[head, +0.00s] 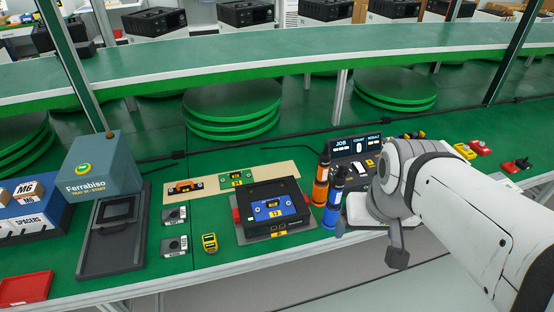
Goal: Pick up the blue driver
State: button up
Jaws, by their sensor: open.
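The blue driver (333,207) stands upright on the green bench, right of centre. It has a dark top and a blue lower body. An orange driver (321,180) stands close behind it, slightly left. My arm reaches in from the right. The dark grey end piece (397,257) that hangs below its wrist seems to be my gripper, seen side-on. It is to the right of the blue driver and apart from it, near the bench's front edge. Its separate fingers are hard to make out, and nothing shows held in it.
A black fixture (287,193) holding a blue board stands left of the drivers. Red and yellow parts lie at right.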

aim_at(334, 202)
jog(key=z, duration=1.65)
jog(key=k, duration=1.7)
jog(key=u, duration=0.45)
jog(key=i, duration=1)
jog(key=u, duration=0.05)
